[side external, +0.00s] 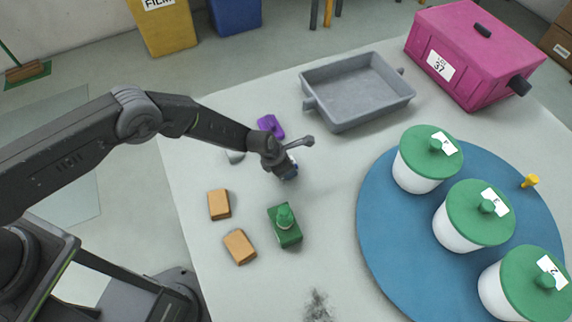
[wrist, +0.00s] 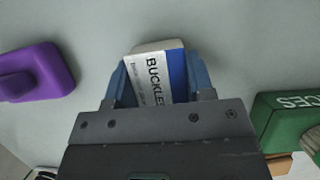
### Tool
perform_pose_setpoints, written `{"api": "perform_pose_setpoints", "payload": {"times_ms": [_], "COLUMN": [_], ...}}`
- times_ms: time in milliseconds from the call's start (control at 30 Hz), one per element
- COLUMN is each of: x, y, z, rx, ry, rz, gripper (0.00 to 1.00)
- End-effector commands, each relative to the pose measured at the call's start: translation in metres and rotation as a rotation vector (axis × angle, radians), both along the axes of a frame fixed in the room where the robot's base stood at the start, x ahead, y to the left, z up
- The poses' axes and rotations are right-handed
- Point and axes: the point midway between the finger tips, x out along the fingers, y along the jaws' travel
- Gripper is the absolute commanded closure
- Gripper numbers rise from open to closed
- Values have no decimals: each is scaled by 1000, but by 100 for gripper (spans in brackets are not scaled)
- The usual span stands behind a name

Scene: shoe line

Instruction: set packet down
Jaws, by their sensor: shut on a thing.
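The packet (wrist: 160,72) is white and blue with the printed word "BUCKLES". In the wrist view it sits between the two blue fingers of my gripper (wrist: 160,88), which is shut on it. In the side view my gripper (side external: 287,172) points down over the pale table between a purple item and a green item, and only a small blue and white part of the packet (side external: 292,174) shows. I cannot tell whether the packet touches the table.
The purple item (side external: 270,126) lies behind my gripper and the green item (side external: 285,228) in front. Two orange-brown blocks (side external: 219,204) lie left. A grey tray (side external: 345,122), pink crate (side external: 470,60) and blue round board (side external: 385,225) with green-lidded jars stand right. Bare table (side external: 325,225) lies between.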

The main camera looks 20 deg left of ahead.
Motion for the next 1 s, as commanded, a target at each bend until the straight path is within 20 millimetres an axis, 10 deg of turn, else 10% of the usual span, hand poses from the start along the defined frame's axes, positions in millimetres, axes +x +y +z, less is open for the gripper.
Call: {"api": "perform_pose_setpoints", "payload": {"times_ms": [367,400,633,1000], "x": [0,0,0,0], "y": [0,0,0,0], "z": [-4,-4,-4,2], "rx": [-1,0,0,-1], "ry": [0,0,0,-1], "rz": [1,1,0,0], "gripper": [77,49,27,26]}}
